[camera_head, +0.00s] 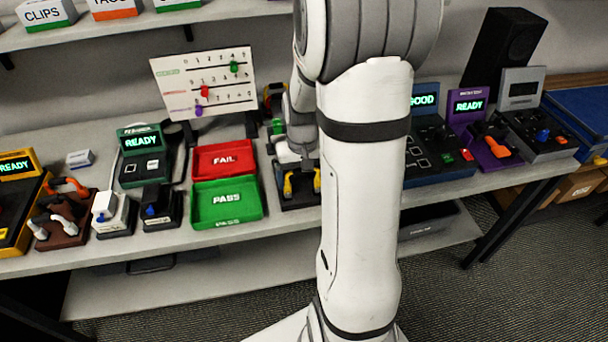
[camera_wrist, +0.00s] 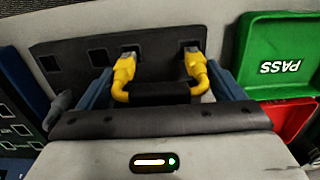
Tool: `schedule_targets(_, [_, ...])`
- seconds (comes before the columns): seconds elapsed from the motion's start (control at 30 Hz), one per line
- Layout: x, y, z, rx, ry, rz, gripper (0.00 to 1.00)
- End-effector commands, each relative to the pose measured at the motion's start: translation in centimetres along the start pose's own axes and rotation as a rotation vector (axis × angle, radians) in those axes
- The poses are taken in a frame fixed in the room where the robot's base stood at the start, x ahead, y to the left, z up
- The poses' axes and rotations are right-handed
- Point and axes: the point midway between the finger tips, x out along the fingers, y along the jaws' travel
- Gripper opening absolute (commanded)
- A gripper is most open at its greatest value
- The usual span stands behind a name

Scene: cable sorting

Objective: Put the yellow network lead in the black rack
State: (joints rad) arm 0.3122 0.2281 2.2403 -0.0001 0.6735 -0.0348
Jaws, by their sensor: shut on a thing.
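The yellow network lead (camera_wrist: 203,75) is a short U shape with a black sleeve in its middle and a plug at each end. My gripper (camera_wrist: 160,90) is shut on it, with a blue-grey finger at either side. The plugs point at the two right-hand square openings of the black rack (camera_wrist: 70,48) in the wrist view; I cannot tell how deep they sit. Two openings on the left are empty. In the head view, the lead's yellow ends (camera_head: 317,180) show below my gripper (camera_head: 298,172), over the black rack (camera_head: 300,203). My arm hides part of this area.
The green PASS tray (camera_wrist: 251,70) and red FAIL tray (camera_wrist: 305,120) lie right of the rack in the wrist view. In the head view, a white slider board (camera_head: 205,82) stands behind them. Devices with lit screens stand on both sides of the bench.

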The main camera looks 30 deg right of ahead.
Motion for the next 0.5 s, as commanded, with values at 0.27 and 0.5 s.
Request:
schedule_targets(0.27, [0.26, 0.03, 0.0, 0.001, 0.0, 0.0, 0.62])
schedule_targets(0.5, [0.87, 0.05, -0.01, 0.001, 0.0, 0.0, 0.62])
